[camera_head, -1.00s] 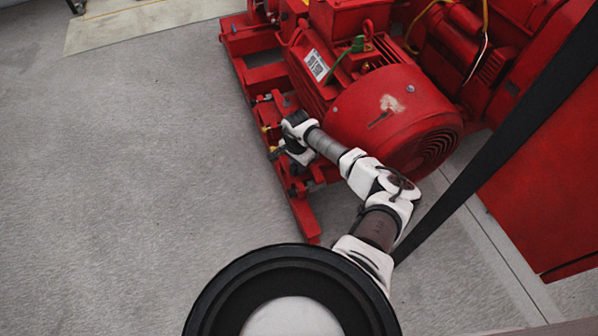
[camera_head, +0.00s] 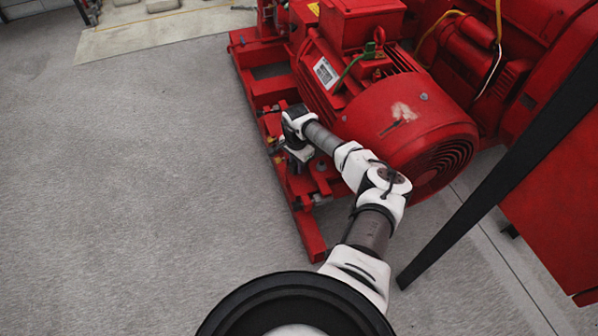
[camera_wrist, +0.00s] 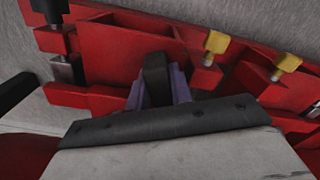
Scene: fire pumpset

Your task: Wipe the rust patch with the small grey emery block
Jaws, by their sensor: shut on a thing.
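In the wrist view, my gripper (camera_wrist: 158,90) has two purplish fingers shut on a small dark grey block (camera_wrist: 155,70), which looks like the emery block. The block is over the red base frame (camera_wrist: 105,55); I cannot tell whether it touches it. In the head view, my gripper (camera_head: 297,158) is low beside the near side of the red motor, over the edge of its frame. The block cannot be made out there. A pale, worn patch with a brownish streak (camera_head: 403,111) is on the motor's rounded casing. I cannot tell whether this is the rust patch.
The red motor (camera_head: 440,125) stands close beside my arm. Yellow-topped bolts (camera_wrist: 218,42) and a dark bolt (camera_wrist: 52,10) stick up from the frame around my gripper. A black slanted bar (camera_head: 500,180) crosses at right. Grey floor (camera_head: 150,180) is open at left.

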